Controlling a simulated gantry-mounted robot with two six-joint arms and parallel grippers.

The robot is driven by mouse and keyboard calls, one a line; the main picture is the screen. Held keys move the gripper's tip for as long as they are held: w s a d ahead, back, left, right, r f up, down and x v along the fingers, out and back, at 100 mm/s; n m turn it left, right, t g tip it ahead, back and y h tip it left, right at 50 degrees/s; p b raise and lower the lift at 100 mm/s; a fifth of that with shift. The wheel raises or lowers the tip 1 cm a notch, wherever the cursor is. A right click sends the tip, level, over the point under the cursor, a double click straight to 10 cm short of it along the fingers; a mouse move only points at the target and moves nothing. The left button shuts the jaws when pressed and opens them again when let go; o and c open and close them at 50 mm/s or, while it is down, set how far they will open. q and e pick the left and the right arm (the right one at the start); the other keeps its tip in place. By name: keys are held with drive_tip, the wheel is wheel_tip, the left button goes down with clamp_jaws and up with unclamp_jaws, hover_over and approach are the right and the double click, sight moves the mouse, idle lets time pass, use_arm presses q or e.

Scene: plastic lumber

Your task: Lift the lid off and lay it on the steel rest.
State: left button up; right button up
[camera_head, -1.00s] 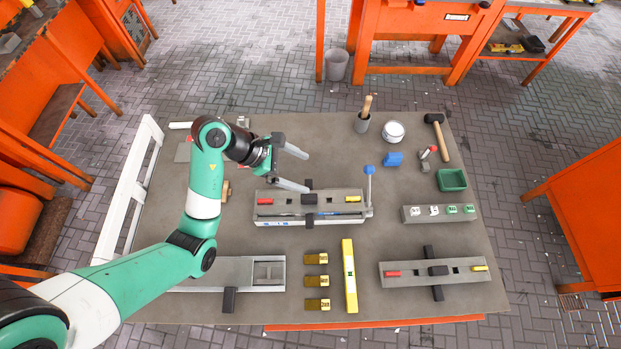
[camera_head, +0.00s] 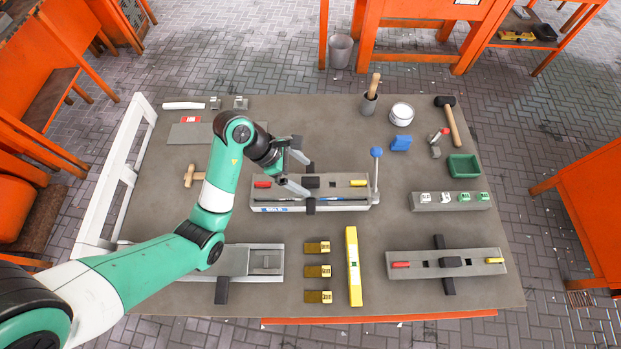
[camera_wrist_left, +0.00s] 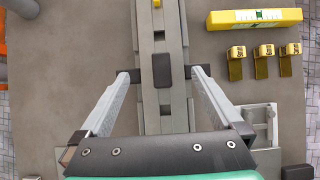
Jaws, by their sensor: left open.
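The lid is a long grey bar (camera_head: 330,182) with a black block (camera_head: 312,182) at its middle, a red tab near its left end and a yellow tab near its right end. It lies on the long grey mould (camera_head: 345,205) at mid-table. My left gripper (camera_head: 310,176) is open over the lid's middle. In the left wrist view its fingertips (camera_wrist_left: 162,72) stand on either side of the black block (camera_wrist_left: 163,70), apart from it. I cannot tell their height. I cannot tell for sure which piece is the steel rest; a flat grey plate (camera_head: 188,134) lies at the back left.
A blue-knobbed lever (camera_head: 376,170) stands at the mould's right end. A similar grey bar with a black crosspiece (camera_head: 425,264) lies front right. A yellow level (camera_head: 353,266) and brass blocks (camera_head: 318,271) lie in front. A white rail (camera_head: 120,175) edges the left side.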

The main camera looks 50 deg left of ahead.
sight(310, 180)
use_arm(q)
drive_tip(key=b+x, duration=0.1)
drive_tip(key=x, duration=0.3)
drive_tip(key=shift+s+d+f, duration=0.1)
clamp_jaws()
